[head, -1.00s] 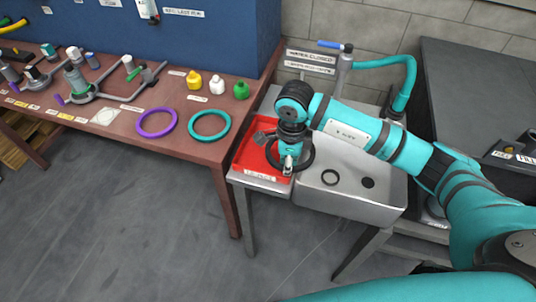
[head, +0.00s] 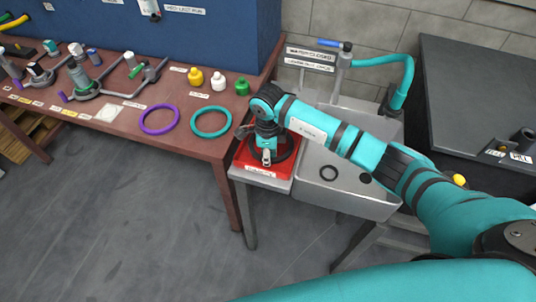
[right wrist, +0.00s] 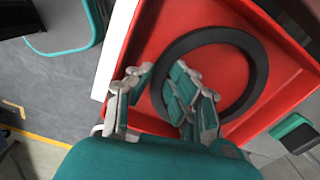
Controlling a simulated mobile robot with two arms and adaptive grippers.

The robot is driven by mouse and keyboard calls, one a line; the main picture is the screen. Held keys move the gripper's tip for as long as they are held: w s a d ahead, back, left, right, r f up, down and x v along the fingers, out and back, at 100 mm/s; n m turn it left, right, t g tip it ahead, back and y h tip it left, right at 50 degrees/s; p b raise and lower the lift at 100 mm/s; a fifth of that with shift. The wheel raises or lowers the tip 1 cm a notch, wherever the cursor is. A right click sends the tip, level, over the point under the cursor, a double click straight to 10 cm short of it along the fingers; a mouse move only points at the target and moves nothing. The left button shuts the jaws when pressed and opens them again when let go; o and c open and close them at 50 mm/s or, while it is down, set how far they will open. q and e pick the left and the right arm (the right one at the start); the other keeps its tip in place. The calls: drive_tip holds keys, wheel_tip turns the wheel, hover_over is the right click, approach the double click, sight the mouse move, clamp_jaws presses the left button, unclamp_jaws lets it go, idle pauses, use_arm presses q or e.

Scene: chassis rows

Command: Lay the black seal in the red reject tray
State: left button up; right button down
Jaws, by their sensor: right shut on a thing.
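The black seal (right wrist: 263,62) is a large dark ring over the red floor of the red reject tray (right wrist: 172,22) in the right wrist view. My right gripper (right wrist: 160,82) has its fingers on either side of the ring's near-left rim and is shut on it. In the head view the red tray (head: 250,172) sits left of the sink basin, with my right gripper (head: 266,157) above it. The seal (head: 292,148) is partly hidden there by the gripper. I cannot tell whether it touches the tray floor. My left gripper is not in view.
A teal hose tap (head: 405,80) stands behind. The brown bench (head: 190,140) on the left carries purple (head: 159,121) and teal (head: 211,122) rings and small bottles.

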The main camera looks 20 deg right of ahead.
drive_tip(key=c, duration=1.5)
unclamp_jaws()
drive_tip(key=shift+c, duration=0.2)
wheel_tip(320, 180, up, 12)
drive_tip(key=b, duration=0.2)
drive_tip(key=shift+b, duration=0.3)
